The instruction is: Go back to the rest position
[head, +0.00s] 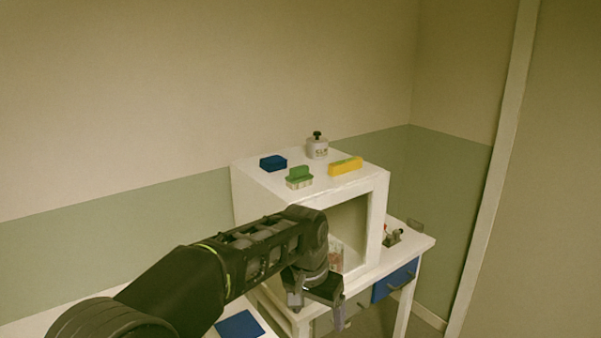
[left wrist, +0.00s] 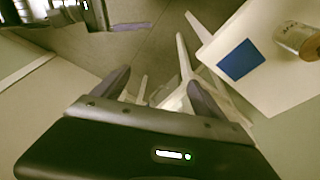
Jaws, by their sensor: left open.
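My left arm reaches in from the lower left of the head view. My left gripper (head: 317,303) hangs in front of the white cabinet (head: 250,206), pointing down, open and empty. In the left wrist view its two fingers (left wrist: 158,92) are spread apart with only floor and white furniture legs between them.
On the cabinet sit a blue block (head: 273,163), a green brush (head: 299,177), a yellow block (head: 345,166) and a bottle (head: 317,147). Below is a white table (head: 413,243) with a blue drawer (head: 395,281). A blue mat (head: 239,325) lies at lower left.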

